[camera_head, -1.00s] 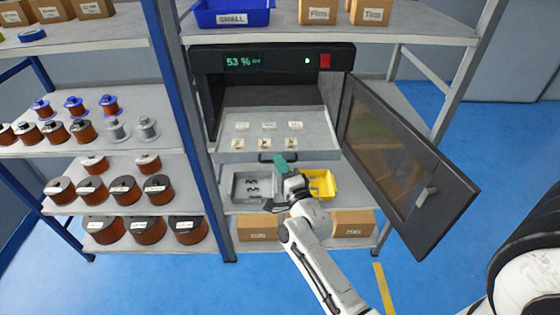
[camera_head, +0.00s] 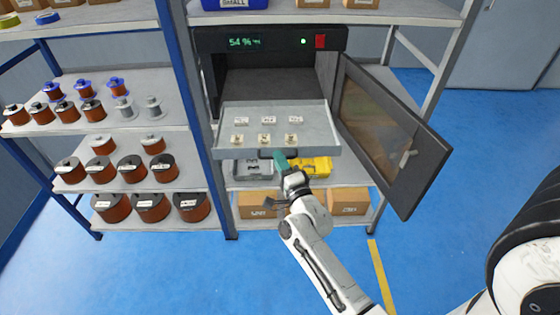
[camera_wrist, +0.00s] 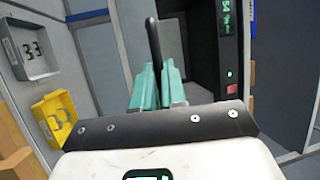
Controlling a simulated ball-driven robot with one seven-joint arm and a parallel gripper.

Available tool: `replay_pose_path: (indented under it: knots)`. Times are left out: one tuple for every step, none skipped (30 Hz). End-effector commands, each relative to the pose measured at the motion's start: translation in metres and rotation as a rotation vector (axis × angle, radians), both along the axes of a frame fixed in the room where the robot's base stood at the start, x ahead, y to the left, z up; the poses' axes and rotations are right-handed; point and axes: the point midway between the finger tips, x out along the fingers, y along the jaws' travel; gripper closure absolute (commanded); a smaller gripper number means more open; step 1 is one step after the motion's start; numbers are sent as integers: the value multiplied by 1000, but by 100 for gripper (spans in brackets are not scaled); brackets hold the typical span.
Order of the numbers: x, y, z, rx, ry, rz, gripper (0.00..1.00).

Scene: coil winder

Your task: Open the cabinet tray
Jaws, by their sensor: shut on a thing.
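The cabinet (camera_head: 265,42) stands on the shelf with its dark door (camera_head: 388,135) swung open to the right. Its grey tray (camera_head: 228,118) sticks well out of the front and carries several small pale items in two rows. My gripper (camera_head: 282,160) is at the tray's front, its green fingers shut on the dark tray handle (camera_head: 266,153). In the wrist view the green fingertips (camera_wrist: 158,78) close around the dark handle bar (camera_wrist: 153,42). The fingers hide part of the handle.
Below the tray are a grey bin (camera_head: 250,169), a yellow bin (camera_head: 316,166) and cardboard boxes (camera_head: 349,201). Wire spools (camera_head: 130,170) fill the left shelves. The open door stands close right of the tray. The blue floor in front is clear.

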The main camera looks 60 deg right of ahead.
Motion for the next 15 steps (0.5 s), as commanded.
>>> replay_pose_path:
  knots:
    - [0, 0, -2, 2, 3, 1, 100]
    - [0, 0, -2, 3, 3, 1, 100]
    - [0, 0, -2, 3, 3, 1, 86]
    - [0, 0, -2, 3, 3, 1, 83]
    - [0, 0, -2, 3, 3, 1, 80]
    - [0, 0, -2, 3, 2, 1, 78]
    - [0, 0, -1, 3, 2, 1, 78]
    - [0, 0, -1, 3, 2, 1, 78]
    - [0, 0, -1, 2, 1, 0, 78]
    - [0, 0, -1, 2, 1, 0, 78]
    - [0, 0, -1, 2, 1, 0, 78]
    - [0, 0, -1, 2, 1, 0, 78]
    - [-1, 1, -1, 2, 1, 0, 78]
    - [-2, 1, -2, 2, 1, 0, 78]
    - [-4, 3, -2, 2, 2, 0, 78]
